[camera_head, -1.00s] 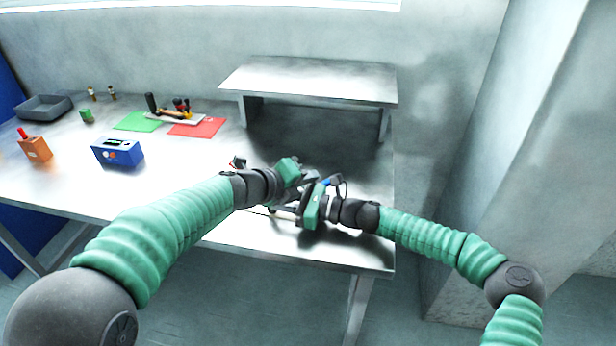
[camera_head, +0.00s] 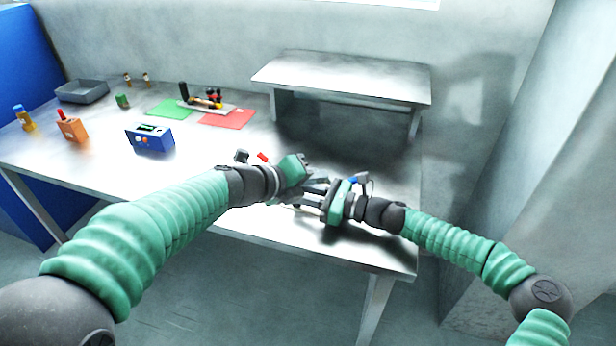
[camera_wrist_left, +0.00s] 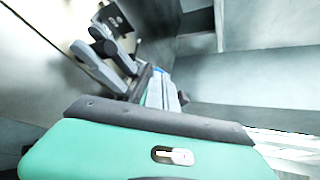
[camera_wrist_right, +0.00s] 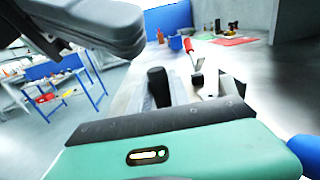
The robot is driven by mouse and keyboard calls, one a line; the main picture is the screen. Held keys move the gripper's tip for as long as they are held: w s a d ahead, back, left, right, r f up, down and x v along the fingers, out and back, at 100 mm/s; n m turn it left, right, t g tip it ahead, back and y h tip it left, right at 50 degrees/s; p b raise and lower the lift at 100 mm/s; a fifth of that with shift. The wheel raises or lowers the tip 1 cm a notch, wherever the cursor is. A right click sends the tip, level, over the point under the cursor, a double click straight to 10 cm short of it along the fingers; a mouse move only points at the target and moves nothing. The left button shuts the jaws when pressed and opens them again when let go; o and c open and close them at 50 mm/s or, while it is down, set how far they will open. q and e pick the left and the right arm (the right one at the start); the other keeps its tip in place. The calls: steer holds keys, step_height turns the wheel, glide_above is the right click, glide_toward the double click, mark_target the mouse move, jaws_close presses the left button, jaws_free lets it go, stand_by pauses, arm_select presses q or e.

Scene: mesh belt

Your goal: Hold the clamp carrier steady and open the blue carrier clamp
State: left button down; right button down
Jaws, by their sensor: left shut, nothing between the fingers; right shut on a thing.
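My left gripper (camera_head: 318,184) is shut and empty, close to the right gripper above the table's front right. My right gripper (camera_head: 302,200) is shut on a part that the arms largely hide, which I take to be the clamp carrier. In the right wrist view a black upright post (camera_wrist_right: 157,86) and a red lever (camera_wrist_right: 189,47) on a metal part stand just beyond the green gripper body. The red part also shows in the head view (camera_head: 262,157). A blue piece (camera_wrist_right: 306,152) is at the right edge, perhaps the clamp; whether it is open I cannot tell.
A raised metal shelf (camera_head: 345,78) stands behind the grippers. A blue box (camera_head: 150,138), an orange bottle-like block (camera_head: 71,127), a grey tray (camera_head: 82,92), a green mat (camera_head: 168,110) and a red mat (camera_head: 232,118) lie to the left.

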arm_select(q)
steer(key=s+a+r, duration=0.2)
steer(key=s+r, duration=0.2)
steer(key=s, duration=0.1)
steer(key=shift+s+a+r, duration=0.15)
steer(key=shift+s+a, duration=0.15)
steer(key=shift+a, duration=0.05)
arm_select(e)
steer(key=c, duration=1.1)
jaws_free()
steer(key=shift+c, duration=0.2)
